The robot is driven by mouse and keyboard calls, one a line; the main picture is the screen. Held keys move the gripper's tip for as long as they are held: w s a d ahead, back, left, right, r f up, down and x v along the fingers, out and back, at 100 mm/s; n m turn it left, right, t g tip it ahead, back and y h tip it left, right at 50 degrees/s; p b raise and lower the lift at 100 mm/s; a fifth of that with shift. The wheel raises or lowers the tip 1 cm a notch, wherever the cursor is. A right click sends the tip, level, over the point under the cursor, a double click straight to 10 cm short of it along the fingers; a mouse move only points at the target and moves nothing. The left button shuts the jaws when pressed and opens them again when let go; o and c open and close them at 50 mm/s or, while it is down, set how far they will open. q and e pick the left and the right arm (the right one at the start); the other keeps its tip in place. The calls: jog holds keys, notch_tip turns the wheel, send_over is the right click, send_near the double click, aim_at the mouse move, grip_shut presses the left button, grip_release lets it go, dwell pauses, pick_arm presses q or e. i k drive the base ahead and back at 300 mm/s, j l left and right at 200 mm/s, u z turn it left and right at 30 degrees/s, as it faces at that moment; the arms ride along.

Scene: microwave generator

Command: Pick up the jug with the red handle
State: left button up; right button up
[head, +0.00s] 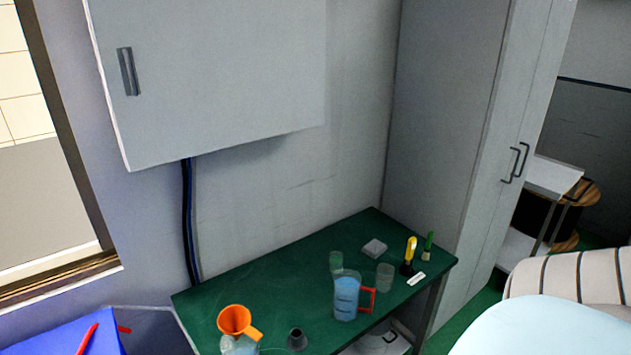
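The jug (346,297) stands upright on the green table (285,269). It is clear with a blue tint, and its red handle (368,300) points to the right. A greenish glass (336,261) stands just behind it, and a clear glass (385,277) stands to its right. Neither of my grippers shows in the head view.
An orange funnel (235,320) sits on a clear vessel at the table's front left, with a small dark object (297,339) near it. Yellow-handled (410,249) and green-handled (429,245) tools are at the right end. A grey wall cabinet (215,75) hangs above; a tall cabinet (445,120) stands right.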

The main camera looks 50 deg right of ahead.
aim_at(348, 287)
jog(key=z, duration=1.8)
